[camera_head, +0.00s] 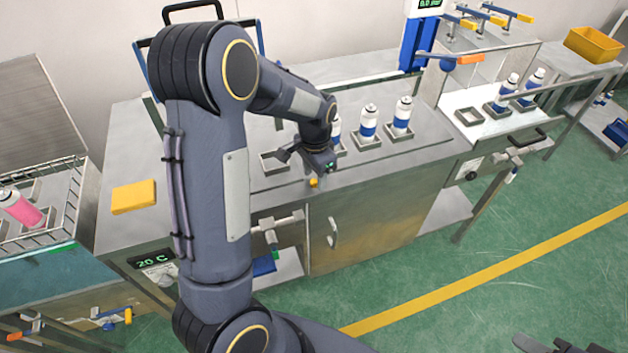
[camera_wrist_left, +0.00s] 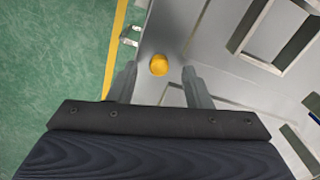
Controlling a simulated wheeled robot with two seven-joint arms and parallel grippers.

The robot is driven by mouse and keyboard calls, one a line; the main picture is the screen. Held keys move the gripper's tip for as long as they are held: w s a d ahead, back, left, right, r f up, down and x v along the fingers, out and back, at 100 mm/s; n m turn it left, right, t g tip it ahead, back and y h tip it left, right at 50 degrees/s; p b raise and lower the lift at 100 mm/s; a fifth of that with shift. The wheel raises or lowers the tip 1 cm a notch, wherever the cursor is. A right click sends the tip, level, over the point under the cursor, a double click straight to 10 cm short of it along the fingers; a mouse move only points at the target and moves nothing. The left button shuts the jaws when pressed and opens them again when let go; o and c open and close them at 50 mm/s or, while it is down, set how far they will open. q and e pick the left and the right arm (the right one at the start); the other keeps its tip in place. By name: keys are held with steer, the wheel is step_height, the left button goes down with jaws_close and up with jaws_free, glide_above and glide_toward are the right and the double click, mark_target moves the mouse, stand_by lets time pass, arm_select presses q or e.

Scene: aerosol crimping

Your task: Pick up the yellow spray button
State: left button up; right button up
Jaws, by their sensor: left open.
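The yellow spray button (camera_head: 314,183) is a small round yellow piece on the metal bench top, near its front edge. In the left wrist view the button (camera_wrist_left: 159,65) lies between the lines of the two fingers, around and just beyond their tips. My left gripper (camera_head: 305,165) is open and empty above the bench, close to the button; its two fingers (camera_wrist_left: 159,78) stand apart on either side of it in the wrist view. Contact with the button does not show. Dark parts of my right gripper (camera_head: 562,344) show at the bottom right edge, mostly cut off.
White-and-blue cans (camera_head: 403,112) stand in square holders on the bench behind the gripper. An empty square holder (camera_head: 274,163) is beside it. A yellow block (camera_head: 134,196) lies at the bench's left. A wire basket with a pink can (camera_head: 20,208) is at far left.

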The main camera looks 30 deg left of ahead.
arm_select(q)
steer(key=shift+f, duration=0.5)
jaws_close()
steer(key=shift+r, duration=0.15)
